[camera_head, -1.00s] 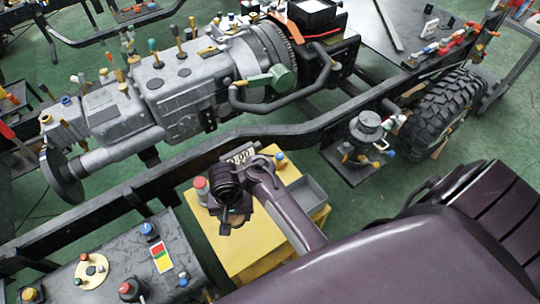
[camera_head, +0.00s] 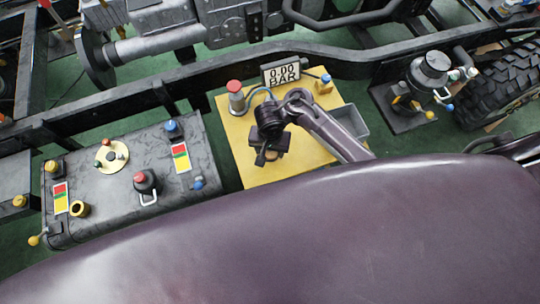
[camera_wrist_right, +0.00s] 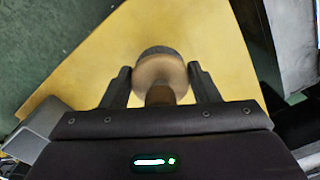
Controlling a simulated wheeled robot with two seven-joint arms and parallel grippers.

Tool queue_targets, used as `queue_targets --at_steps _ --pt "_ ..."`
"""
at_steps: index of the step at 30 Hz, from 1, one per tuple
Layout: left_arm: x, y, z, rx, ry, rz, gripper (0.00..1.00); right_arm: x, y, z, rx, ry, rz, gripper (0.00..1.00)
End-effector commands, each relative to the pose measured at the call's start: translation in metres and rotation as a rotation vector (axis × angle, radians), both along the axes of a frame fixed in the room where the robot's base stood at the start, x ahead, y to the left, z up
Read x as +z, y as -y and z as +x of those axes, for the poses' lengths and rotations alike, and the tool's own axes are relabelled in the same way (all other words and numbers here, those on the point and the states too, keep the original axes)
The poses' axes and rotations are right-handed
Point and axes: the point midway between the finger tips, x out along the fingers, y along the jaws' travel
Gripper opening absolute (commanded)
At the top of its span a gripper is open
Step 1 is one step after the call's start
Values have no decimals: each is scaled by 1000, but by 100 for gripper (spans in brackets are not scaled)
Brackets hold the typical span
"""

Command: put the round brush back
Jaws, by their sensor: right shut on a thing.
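The round brush (camera_wrist_right: 160,72) shows in the right wrist view, with a dark round end and a tan wooden body and handle. My right gripper (camera_wrist_right: 161,88) is shut on it, one finger on each side. In the head view my right gripper (camera_head: 266,157) is over the yellow bench top (camera_head: 300,163); the brush is hard to make out there. A grey open tray (camera_head: 350,121) is at the bench's right side, partly behind my right arm. My left gripper is not in view.
A display reading 0.00 BAR (camera_head: 283,72) and a red-topped cylinder (camera_head: 236,96) stand at the bench's far side. A dark tank (camera_head: 125,180) with several fittings is left. A black frame rail (camera_head: 210,82) runs behind. A pump-like unit (camera_head: 430,75) is right.

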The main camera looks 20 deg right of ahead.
Motion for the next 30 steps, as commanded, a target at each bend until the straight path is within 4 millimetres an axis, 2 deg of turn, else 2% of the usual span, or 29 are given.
queue_targets --at_steps 1,6,20,21,24,25,30 --pt "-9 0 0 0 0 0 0 -13 2 0 0 -1 -5 34" --pt "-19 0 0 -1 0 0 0 -35 2 0 0 -1 -4 34" --pt "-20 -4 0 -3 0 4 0 -41 1 0 -1 0 -1 34" --pt "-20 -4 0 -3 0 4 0 -40 1 0 -1 0 -1 60" --pt "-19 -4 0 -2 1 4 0 -40 1 0 0 0 -1 73" --pt "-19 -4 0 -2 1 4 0 -40 1 0 0 0 -1 77" --pt "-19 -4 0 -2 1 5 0 -40 1 0 0 0 -1 77"
